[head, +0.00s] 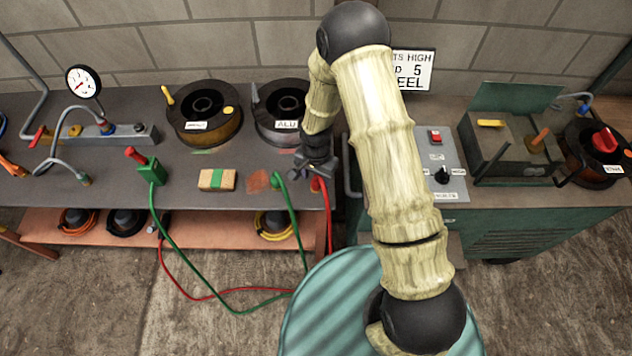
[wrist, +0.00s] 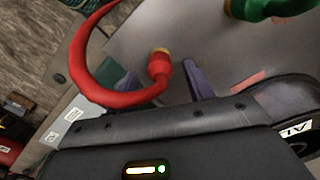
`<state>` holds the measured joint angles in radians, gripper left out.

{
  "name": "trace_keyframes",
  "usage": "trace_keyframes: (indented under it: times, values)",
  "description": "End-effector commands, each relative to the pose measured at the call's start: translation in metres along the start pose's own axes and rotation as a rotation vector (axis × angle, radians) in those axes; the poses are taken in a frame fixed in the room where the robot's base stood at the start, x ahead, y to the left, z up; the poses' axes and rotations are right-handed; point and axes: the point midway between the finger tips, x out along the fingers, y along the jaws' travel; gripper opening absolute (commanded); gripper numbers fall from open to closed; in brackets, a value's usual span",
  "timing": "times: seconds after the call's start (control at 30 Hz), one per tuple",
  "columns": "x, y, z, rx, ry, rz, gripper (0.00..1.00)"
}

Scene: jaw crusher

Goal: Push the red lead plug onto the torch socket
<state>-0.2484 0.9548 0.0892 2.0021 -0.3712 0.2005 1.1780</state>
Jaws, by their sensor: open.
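The red lead plug (head: 316,184) is at the front edge of the grey bench, with its red cable hanging down. In the wrist view, the plug (wrist: 158,68) has a yellowish tip and its thick red cable curls to the left. My gripper (head: 311,168) is open and low over the bench, right at the plug. A purple-grey finger shows just right of the plug in the wrist view; I cannot tell whether the fingers touch it or straddle it. I cannot identify the torch socket with certainty.
A green plug (head: 277,178) is close on the left; it also shows in the wrist view (wrist: 265,8). The aluminium wire spool (head: 270,98) is behind my gripper. A sponge block (head: 217,179) and a red-handled green block (head: 150,168) are farther left. The welder panel (head: 438,160) is right.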

Motion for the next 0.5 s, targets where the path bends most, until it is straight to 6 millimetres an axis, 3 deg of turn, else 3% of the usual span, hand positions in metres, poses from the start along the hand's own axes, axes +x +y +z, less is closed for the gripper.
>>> trace_keyframes:
  times: [0.2,0.5]
  values:
    - [0.022,0.000,0.001,-0.002,0.000,0.001,0.52]
    - [0.026,0.000,0.000,-0.001,0.001,0.000,0.52]
